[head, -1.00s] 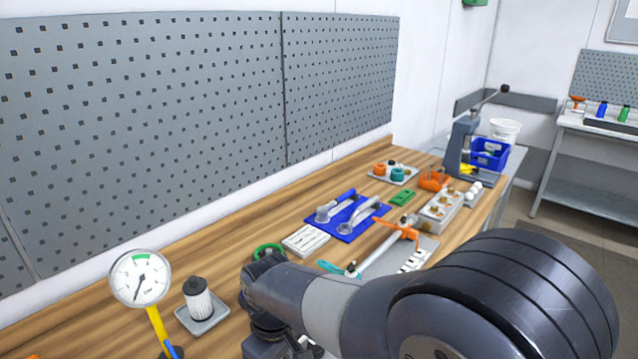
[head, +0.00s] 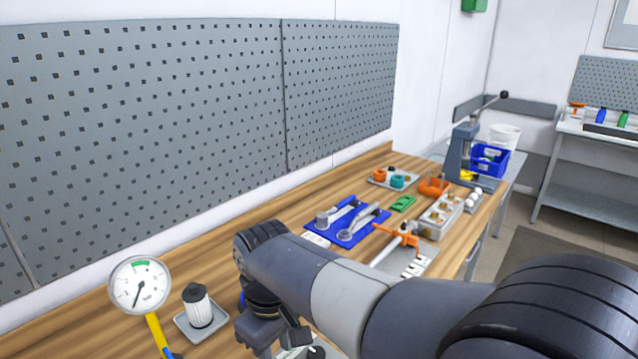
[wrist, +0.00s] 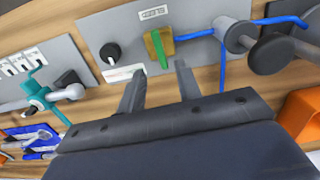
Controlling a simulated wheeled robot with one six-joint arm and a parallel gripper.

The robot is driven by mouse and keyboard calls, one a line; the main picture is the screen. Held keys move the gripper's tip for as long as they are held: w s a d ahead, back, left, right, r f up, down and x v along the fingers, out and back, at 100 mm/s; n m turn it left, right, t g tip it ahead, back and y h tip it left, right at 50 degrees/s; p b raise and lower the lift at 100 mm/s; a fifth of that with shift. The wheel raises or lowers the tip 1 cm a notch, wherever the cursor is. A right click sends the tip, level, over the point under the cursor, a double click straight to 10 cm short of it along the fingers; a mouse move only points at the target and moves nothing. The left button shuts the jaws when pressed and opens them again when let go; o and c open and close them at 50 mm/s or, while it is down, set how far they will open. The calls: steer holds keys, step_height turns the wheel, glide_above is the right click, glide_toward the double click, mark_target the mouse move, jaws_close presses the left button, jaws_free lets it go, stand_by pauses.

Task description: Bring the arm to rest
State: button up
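My gripper (wrist: 160,68) is open in the wrist view, its two dark fingers apart with nothing held between them. It is over a grey panel (wrist: 90,28) with a black knob (wrist: 110,53) and a green-and-yellow handle (wrist: 159,47). The handle appears just beyond the fingertips; I cannot tell the exact gap. In the head view my arm stretches from the lower right to the bench, wrist bent down, and the fingers cannot be made out there.
A dial gauge (head: 140,284) and a filter-like cylinder on a tray (head: 200,324) stand left of my wrist. A blue mat (head: 346,238) with metal parts lies beyond the arm. A grey roller (wrist: 235,35), blue tubing, a teal valve (wrist: 38,97) and an orange bin (wrist: 299,118) surround the gripper.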

step_height(320, 180, down, 7)
steer(key=shift+s+f, duration=0.1)
steer(key=n, duration=0.4)
steer(key=shift+n+b, duration=0.3)
steer(key=shift+b, duration=0.1)
steer(key=n+b, duration=0.1)
steer(key=n, duration=0.3)
steer(key=shift+n, duration=0.4)
